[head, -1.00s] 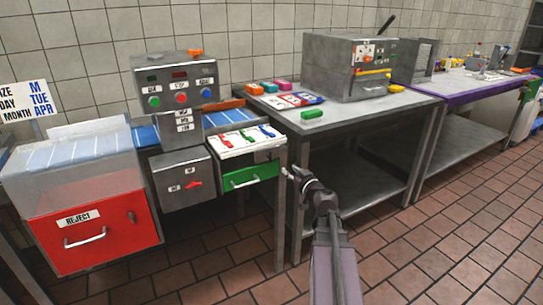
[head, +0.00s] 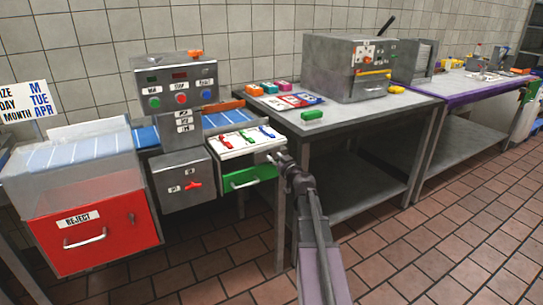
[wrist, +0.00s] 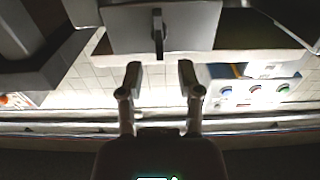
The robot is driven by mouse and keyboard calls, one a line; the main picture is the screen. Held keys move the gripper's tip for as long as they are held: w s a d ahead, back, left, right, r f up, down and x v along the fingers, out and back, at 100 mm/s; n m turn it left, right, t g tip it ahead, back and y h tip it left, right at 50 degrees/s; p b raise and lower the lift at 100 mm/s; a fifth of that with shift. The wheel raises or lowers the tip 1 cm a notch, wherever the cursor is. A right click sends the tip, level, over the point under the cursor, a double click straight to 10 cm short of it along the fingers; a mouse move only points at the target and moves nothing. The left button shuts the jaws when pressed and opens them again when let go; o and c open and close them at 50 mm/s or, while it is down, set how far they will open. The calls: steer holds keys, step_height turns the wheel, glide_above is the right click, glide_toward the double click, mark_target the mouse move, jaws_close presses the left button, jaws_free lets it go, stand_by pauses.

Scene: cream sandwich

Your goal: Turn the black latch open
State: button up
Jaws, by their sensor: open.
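In the wrist view the black latch (wrist: 157,34) is a dark upright bar on the face of a grey metal box (wrist: 190,28). Its lower end hangs just beyond the gap between my fingertips. My gripper (wrist: 160,76) is open and empty, with one finger on each side of the latch's line, apart from it. In the head view my gripper (head: 276,158) is at the right end of the white tray with coloured strips (head: 222,143), above the green drawer (head: 246,176). I cannot make out the latch there.
The steel table (head: 345,118) with a grey machine (head: 345,68) stands right of my gripper. A control box with coloured buttons (head: 176,85) and a red reject bin (head: 90,232) are to the left. The tiled floor in front is clear.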

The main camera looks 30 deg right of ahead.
mark_target(271, 155)
steer(key=shift+w, duration=1.55)
jaws_close()
